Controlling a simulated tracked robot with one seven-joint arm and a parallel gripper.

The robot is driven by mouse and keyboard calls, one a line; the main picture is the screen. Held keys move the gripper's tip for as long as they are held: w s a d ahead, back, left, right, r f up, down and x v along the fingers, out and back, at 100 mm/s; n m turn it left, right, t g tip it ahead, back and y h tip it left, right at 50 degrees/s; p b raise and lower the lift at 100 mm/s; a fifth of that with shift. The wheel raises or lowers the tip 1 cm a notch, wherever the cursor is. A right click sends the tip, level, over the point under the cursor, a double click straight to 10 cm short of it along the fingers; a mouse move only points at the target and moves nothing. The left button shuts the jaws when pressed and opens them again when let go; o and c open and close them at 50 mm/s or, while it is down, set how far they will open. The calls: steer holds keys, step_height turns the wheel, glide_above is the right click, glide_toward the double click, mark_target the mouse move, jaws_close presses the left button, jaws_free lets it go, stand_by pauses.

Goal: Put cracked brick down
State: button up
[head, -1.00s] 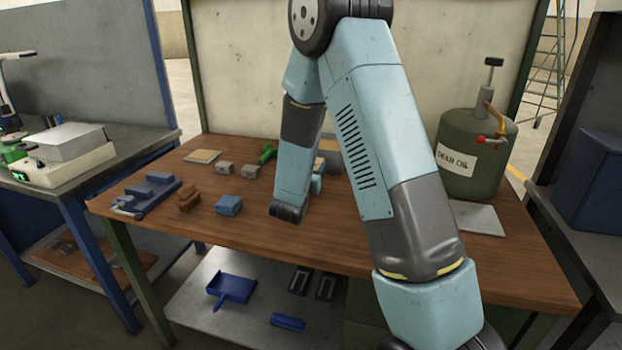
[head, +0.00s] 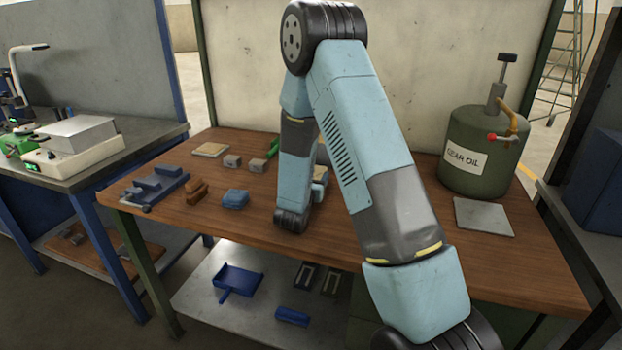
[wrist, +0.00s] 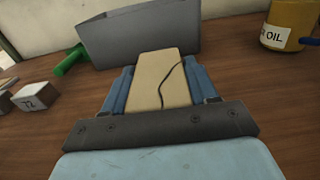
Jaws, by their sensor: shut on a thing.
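The cracked brick (wrist: 150,82) is a tan block with a dark crack line running along it. In the wrist view it lies between the blue fingers of my gripper (wrist: 160,78), which are shut on its sides. Its far end is close to a grey open box (wrist: 140,35); I cannot tell whether they touch. In the head view my arm hides most of the gripper, and only a bit of the brick (head: 321,173) shows to the right of my forearm, over the wooden bench (head: 400,268). I cannot tell whether the brick rests on the bench.
A small block marked 72 (wrist: 36,99) and a green tool (wrist: 68,60) lie to the left. A blue block (head: 235,198), brown pieces (head: 196,192) and a blue fixture (head: 155,188) stand on the left half. A gear oil can (head: 480,150) and grey plate (head: 484,217) are at right.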

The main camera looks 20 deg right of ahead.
steer(key=shift+f, duration=0.1)
steer(key=o, duration=1.3)
